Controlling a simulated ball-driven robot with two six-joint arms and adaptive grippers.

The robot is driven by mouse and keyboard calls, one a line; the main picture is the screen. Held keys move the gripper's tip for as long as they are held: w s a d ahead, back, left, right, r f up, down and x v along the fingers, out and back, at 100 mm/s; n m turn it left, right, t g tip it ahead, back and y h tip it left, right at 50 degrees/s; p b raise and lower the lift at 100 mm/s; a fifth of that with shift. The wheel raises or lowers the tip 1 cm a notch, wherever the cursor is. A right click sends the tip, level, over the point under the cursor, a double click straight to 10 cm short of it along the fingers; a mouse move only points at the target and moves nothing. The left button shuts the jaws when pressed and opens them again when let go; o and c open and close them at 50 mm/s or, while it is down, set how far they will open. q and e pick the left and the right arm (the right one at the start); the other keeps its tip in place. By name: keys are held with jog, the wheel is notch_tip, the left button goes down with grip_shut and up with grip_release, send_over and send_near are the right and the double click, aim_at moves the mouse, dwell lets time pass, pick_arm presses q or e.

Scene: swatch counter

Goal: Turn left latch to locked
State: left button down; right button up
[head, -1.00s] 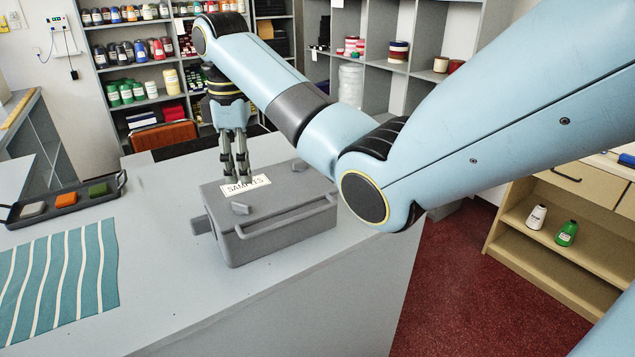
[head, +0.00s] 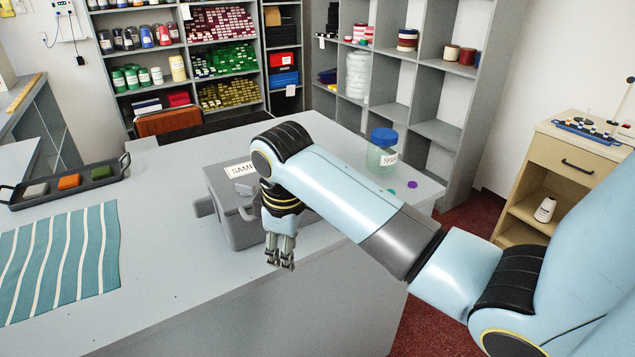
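The grey box (head: 229,232) labelled SAMPLES stands on the counter (head: 160,260). A small grey tab, the left latch (head: 244,189), shows at the front left of its lid. Its exact angle is hard to tell. The lid's right part and most of the front handle are hidden behind my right arm. My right gripper (head: 280,262) points down in front of the box's front face, apart from the left latch and lower in the picture. Its fingers look close together and hold nothing that I can see; the gap is unclear. My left gripper is out of view.
A clear jar with a blue lid (head: 383,137) stands behind my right arm, near two small discs, one purple (head: 411,184). A dark tray (head: 98,173) of swatches and a striped teal cloth (head: 62,262) lie at the left. The counter between cloth and box is clear.

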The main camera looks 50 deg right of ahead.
jog(key=s+f+b, duration=0.2)
jog(key=s+f, duration=0.1)
jog(key=f, duration=0.5)
jog(key=s+f+m+b, duration=0.1)
jog(key=s+f+b, duration=0.2)
jog(key=f, duration=0.6)
jog(key=shift+s+d+f, duration=0.25)
jog(key=shift+s+f, duration=0.05)
jog(key=shift+s, duration=0.1)
